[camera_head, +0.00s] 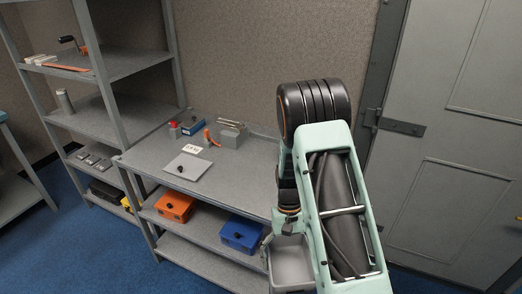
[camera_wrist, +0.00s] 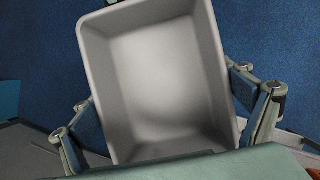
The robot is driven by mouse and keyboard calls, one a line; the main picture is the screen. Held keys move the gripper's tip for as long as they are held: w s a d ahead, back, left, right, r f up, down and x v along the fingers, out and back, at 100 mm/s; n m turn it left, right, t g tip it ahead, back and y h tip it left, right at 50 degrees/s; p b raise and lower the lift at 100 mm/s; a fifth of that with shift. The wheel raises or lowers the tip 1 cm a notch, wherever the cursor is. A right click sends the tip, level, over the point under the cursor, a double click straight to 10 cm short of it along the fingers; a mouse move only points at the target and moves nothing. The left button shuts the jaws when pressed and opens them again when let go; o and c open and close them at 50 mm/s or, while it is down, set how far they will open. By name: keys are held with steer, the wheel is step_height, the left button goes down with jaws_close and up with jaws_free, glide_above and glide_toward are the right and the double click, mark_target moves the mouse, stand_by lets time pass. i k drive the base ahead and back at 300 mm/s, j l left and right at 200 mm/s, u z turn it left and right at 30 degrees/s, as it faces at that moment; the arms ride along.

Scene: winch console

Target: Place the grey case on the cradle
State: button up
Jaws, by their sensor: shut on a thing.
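The grey case (camera_wrist: 160,85) is an open, empty, box-like tray with rounded corners. My gripper (camera_wrist: 167,112) is shut on it, with one finger pad at the left wall and one at the right wall. In the head view the case (camera_head: 292,264) hangs below my gripper (camera_head: 283,224), in front of the bench's right end, over the floor. My arm hides part of it there. The cradle is not certain; a grey block with thin rails (camera_head: 231,134) at the back of the bench may be it.
Orange (camera_head: 175,206) and blue bins (camera_head: 241,233) sit below. A door (camera_head: 455,140) stands right; the bench front is clear.

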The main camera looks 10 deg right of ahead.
mark_target(262, 148)
steer(key=l+u, duration=0.35)
steer(key=l, duration=0.25)
steer(key=l+u, duration=0.35)
steer(key=l, duration=0.25)
steer(key=l+u, duration=0.35)
steer(key=l, duration=0.25)
steer(key=i+l+u, duration=0.1)
steer(key=l+u, duration=0.3)
steer(key=l, duration=0.55)
steer(key=l+u, duration=0.45)
steer(key=l, duration=0.45)
steer(key=k+l+u, duration=0.1)
steer(key=l, duration=0.45)
steer(key=i, duration=0.15)
